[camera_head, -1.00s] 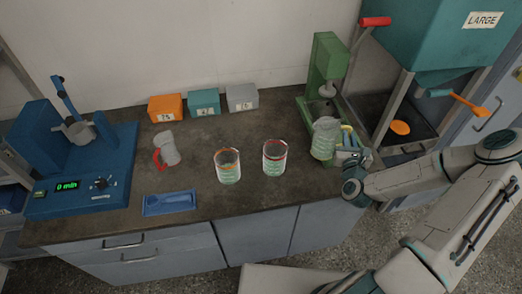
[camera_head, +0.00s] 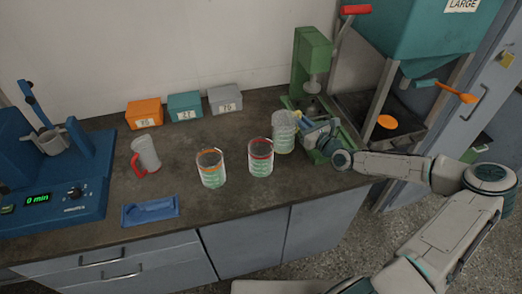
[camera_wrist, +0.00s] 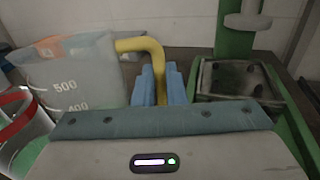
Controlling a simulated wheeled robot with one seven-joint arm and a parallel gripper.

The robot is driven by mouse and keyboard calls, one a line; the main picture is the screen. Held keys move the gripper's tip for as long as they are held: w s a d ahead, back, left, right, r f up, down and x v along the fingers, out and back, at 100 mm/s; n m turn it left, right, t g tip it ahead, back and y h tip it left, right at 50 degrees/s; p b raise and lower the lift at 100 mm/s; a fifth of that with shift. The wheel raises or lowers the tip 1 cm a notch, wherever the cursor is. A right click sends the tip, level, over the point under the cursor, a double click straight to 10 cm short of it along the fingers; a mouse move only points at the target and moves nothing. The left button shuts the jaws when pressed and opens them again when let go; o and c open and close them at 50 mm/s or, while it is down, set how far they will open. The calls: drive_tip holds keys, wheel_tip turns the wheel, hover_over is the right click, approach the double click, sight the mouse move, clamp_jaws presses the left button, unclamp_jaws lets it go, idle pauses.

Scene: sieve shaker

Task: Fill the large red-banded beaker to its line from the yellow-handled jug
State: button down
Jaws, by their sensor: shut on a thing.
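The yellow-handled jug (camera_head: 284,131) is a clear jug that stands upright, on or just above the counter, right of the beakers. In the wrist view the jug (camera_wrist: 75,80) shows marks 400 and 500 and a yellow handle (camera_wrist: 157,65). My gripper (camera_head: 309,136) is shut on that handle; its blue fingers (camera_wrist: 160,85) lie on both sides of it. The red-banded beaker (camera_head: 260,158) stands upright just left of the jug, with greenish contents. It also shows at the left edge of the wrist view (camera_wrist: 22,125). An orange-banded beaker (camera_head: 211,169) stands further left.
A green press (camera_head: 311,60) stands behind my gripper, close to it. A red-handled jug (camera_head: 146,153), a blue cloth or tray (camera_head: 150,210) and a blue machine (camera_head: 60,170) are on the left. Orange, teal and grey boxes line the wall.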

drive_tip(key=shift+w+d+f+y, duration=0.15)
drive_tip(key=shift+w+y, duration=0.15)
drive_tip(key=shift+s+n, duration=0.1)
drive_tip(key=shift+n, duration=0.2)
drive_tip(key=s+a+r+n+y+p, duration=0.1)
drive_tip(key=s+a+r+n+p, duration=0.1)
drive_tip(key=r+n+p, duration=0.2)
drive_tip(key=s+a+r+n+p, duration=0.3)
drive_tip(key=r+n, duration=0.3)
drive_tip(key=r, duration=0.2)
drive_tip(key=shift+s+a+y+p, duration=0.35)
drive_tip(key=shift+y+p, duration=0.05)
drive_tip(key=shift+p, duration=0.1)
drive_tip(key=shift+s+a+r+n+y+b, duration=0.15)
drive_tip(key=shift+s+a+n+b, duration=0.25)
drive_tip(key=shift+n, duration=0.4)
drive_tip(key=shift+s+a+n+y+b, duration=0.15)
drive_tip(key=shift+s+n+y+b, duration=0.1)
drive_tip(key=shift+n+b, duration=0.4)
idle(3.2)
drive_tip(key=shift+s+a+r+n, duration=0.1)
drive_tip(key=shift+a+r+n, duration=0.05)
drive_tip(key=shift+n, duration=0.3)
idle(0.6)
